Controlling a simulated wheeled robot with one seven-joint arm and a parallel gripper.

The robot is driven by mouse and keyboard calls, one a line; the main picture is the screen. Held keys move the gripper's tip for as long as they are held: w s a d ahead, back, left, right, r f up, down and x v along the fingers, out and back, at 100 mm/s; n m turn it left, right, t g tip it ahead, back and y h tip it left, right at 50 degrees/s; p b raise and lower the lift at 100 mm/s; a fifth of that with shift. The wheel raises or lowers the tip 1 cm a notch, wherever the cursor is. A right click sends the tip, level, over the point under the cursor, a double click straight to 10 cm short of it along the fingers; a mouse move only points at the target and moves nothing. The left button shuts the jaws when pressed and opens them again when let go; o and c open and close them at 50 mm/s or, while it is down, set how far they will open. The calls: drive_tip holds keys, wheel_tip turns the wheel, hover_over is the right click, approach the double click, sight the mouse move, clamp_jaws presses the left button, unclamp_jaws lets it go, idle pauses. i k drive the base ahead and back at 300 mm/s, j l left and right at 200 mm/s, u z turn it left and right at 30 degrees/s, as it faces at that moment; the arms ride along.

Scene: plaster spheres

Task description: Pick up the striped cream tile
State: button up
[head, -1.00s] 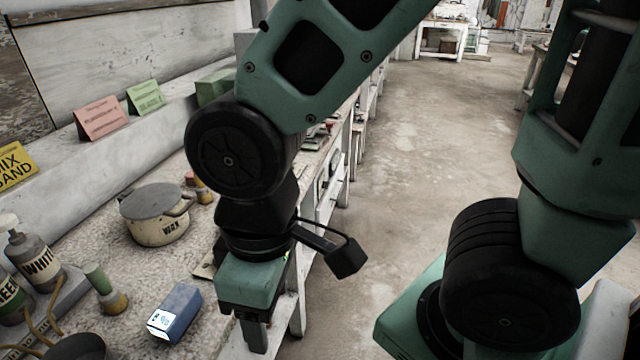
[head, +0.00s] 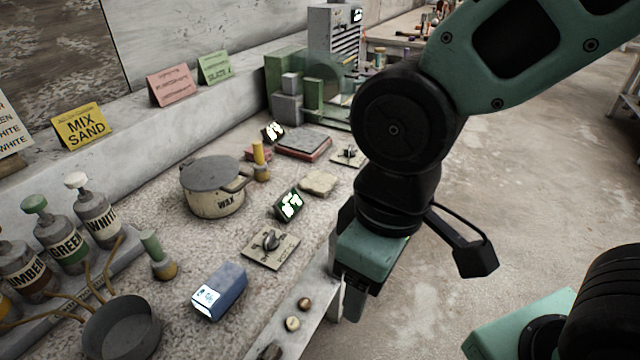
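I cannot make out stripes on any tile. A pale cream, tile-like slab (head: 318,182) lies on the bench right of the wax pot. A flat beige plate (head: 285,250) with a dark metal knob lies nearer, and a similar plate (head: 346,158) lies farther back. I cannot tell whether one of these is the striped cream tile. My gripper (head: 352,296) hangs pointing down at the bench's right edge, to the right of the plates and apart from them. Its fingers are seen side-on, so the opening is hidden. Nothing shows held in it.
The bench also holds the wax pot (head: 214,190), a blue box (head: 220,291), a grey pan (head: 120,328), labelled bottles (head: 60,238), a dark display (head: 289,204) and a green machine (head: 318,92). Small round pieces (head: 292,323) lie near the front edge. Open floor (head: 540,150) is at right.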

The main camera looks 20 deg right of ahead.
sight(317, 182)
drive_tip(key=i+j+u, duration=0.5)
drive_tip(key=u, duration=0.2)
